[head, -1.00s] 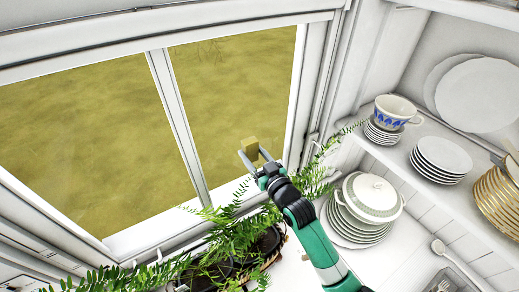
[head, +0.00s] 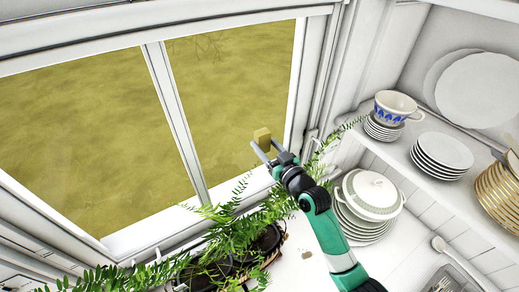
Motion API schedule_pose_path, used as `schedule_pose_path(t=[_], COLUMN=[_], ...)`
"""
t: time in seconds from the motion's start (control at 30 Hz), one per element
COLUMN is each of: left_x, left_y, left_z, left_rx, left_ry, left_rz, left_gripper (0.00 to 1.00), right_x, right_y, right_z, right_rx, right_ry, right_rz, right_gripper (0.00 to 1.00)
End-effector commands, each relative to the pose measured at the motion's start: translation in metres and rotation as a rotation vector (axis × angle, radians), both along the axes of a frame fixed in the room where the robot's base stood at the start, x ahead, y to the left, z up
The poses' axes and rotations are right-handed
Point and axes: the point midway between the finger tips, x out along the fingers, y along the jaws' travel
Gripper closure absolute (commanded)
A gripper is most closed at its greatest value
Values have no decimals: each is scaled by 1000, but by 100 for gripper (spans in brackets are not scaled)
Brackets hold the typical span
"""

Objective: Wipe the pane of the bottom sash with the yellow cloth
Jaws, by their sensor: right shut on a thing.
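The window sash has two panes divided by a white upright bar; the right pane (head: 235,85) and the left pane (head: 85,140) both show yellow-green ground outside. My right gripper (head: 262,145) is in front of the lower right part of the right pane. It is shut on the yellow cloth (head: 262,135), which shows as a small folded block at the fingertips. I cannot tell whether the cloth touches the glass. My left gripper is not in view.
A fern in a planter (head: 235,235) stands on the sill below the window, close to my right arm. A lidded tureen (head: 371,192) sits on stacked plates at right. Shelves hold a blue-patterned cup (head: 393,108), a plate stack (head: 441,153) and gold-rimmed dishes (head: 498,195).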

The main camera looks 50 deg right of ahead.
Motion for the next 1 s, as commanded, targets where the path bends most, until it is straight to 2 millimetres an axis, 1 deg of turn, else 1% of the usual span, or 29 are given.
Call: schedule_pose_path(t=[0.03,0.13,0.33,0.43,0.6,0.7,1.0], left_x=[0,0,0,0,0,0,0], left_y=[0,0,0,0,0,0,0], left_z=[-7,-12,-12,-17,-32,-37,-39], left_rx=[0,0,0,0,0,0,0], left_ry=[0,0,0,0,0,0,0], left_rz=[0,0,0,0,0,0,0], left_gripper=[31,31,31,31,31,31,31], right_x=[-2,-5,-6,-6,-10,-11,-12], right_y=[-6,-14,-17,-21,-38,-47,-54], right_z=[-3,-3,0,-2,-4,-3,-1], right_rx=[0,0,-1,0,0,-1,-1], right_ry=[-2,0,0,-1,-2,-1,0], right_rz=[-3,-2,1,-1,-2,-2,-1], right_gripper=[100,100,100,100,100,100,100])
